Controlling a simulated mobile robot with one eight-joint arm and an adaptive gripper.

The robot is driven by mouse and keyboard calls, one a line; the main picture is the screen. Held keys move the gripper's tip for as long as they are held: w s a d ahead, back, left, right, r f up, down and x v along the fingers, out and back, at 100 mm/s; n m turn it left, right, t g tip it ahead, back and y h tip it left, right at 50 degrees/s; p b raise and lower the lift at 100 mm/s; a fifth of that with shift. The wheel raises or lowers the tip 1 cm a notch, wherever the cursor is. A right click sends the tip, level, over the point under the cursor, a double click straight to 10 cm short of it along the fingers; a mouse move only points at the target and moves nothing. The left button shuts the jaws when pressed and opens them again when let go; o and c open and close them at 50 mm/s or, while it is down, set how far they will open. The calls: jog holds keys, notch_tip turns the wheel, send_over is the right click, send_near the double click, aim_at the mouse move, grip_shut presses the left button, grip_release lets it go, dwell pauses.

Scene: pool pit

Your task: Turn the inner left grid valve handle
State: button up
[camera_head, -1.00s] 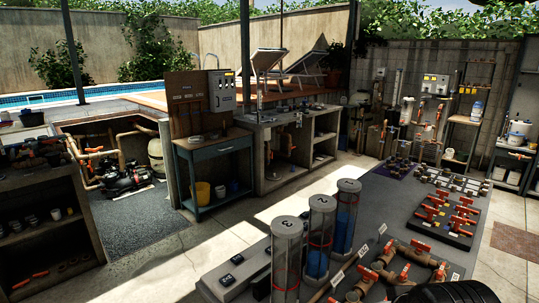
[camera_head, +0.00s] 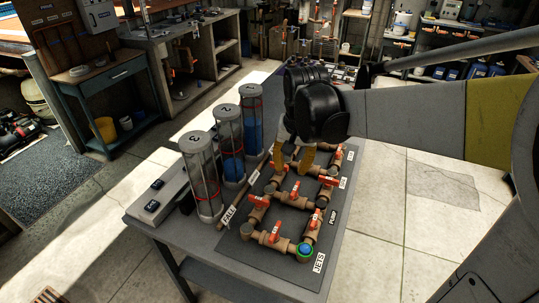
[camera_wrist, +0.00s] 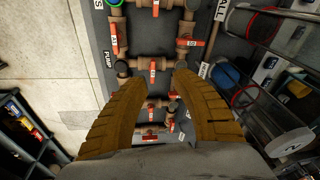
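The valve grid (camera_head: 262,233) is brown pipe with several red-orange handles on a dark board on the table. A middle crossing pipe carries a red handle (camera_head: 296,190). I cannot tell for certain which handle is the inner left one. My gripper (camera_head: 293,160) points down above the far part of the grid, its yellow-brown fingers spread and empty. In the wrist view the gripper (camera_wrist: 155,84) is open. A red handle (camera_wrist: 153,70) lies just ahead of the gap between its fingertips, and more handles show beyond and between the fingers. Contact with the pipes cannot be judged.
Three clear numbered cylinders (camera_head: 230,145) stand beside the grid, near the gripper's left. A grey switch box (camera_head: 160,199) lies on the table's left. Open floor (camera_head: 390,235) lies right.

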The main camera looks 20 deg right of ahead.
aim_at(296, 188)
jog(key=w+d+f+m+g, duration=0.2)
jog(key=w+d+f+m, duration=0.1)
jog(key=w+d+f, duration=0.25)
jog(key=f+b, duration=0.1)
jog(key=f, duration=0.6)
jog(key=f+b, duration=0.1)
jog(key=f, duration=0.3)
jog(key=shift+a+b, duration=0.25)
jog(key=shift+b, duration=0.1)
grip_shut()
